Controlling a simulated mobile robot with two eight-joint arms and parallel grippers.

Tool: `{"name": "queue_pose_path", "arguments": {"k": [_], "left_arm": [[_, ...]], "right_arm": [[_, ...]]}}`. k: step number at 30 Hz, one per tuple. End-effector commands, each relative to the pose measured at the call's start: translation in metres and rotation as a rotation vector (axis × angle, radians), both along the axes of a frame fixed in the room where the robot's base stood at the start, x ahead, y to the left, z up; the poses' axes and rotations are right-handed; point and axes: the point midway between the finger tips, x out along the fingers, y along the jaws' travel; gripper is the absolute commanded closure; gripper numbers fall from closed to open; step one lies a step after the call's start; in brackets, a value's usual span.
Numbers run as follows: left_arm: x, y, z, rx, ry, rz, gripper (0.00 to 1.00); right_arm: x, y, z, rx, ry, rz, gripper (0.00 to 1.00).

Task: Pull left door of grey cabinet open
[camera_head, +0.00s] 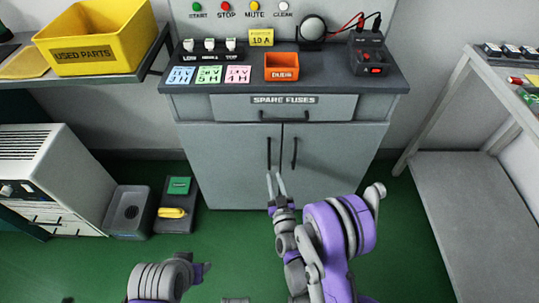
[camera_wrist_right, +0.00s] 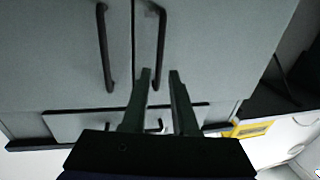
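The grey cabinet (camera_head: 225,165) stands against the wall with both doors shut. The left door has a dark vertical handle (camera_head: 269,153) near the middle seam; in the right wrist view, which is upside down, this handle (camera_wrist_right: 160,45) is the right one of the pair. The right door's handle (camera_head: 294,152) stands beside it. My right gripper (camera_head: 276,182) is open and empty, its fingers pointing up toward the left handle. In the right wrist view its fingertips (camera_wrist_right: 161,73) lie near that handle; contact cannot be told.
Above the doors is a drawer (camera_head: 330,108) labelled spare fuses. The worktop holds cards, an orange box (camera_head: 281,67) and a black device (camera_head: 370,55). Grey bins (camera_head: 130,212) stand on the floor left of the cabinet. A grey shelf table (camera_head: 475,185) stands right. Floor before the doors is clear.

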Motion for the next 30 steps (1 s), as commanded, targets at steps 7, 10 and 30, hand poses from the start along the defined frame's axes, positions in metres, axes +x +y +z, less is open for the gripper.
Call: {"name": "queue_pose_path", "arguments": {"k": [7,10,30], "left_arm": [[-0.005,0.0,0.035,0.0,-0.009,0.0,0.5],[-0.004,0.0,0.03,0.0,-0.008,0.0,0.5],[-0.004,0.0,0.026,0.0,-0.007,0.0,0.5]], "right_arm": [[0.023,0.004,0.008,0.0,-0.004,0.0,0.73],[0.044,0.008,0.005,0.0,-0.003,0.0,0.73],[0.091,0.018,0.006,0.0,-0.003,0.0,0.73]]}}
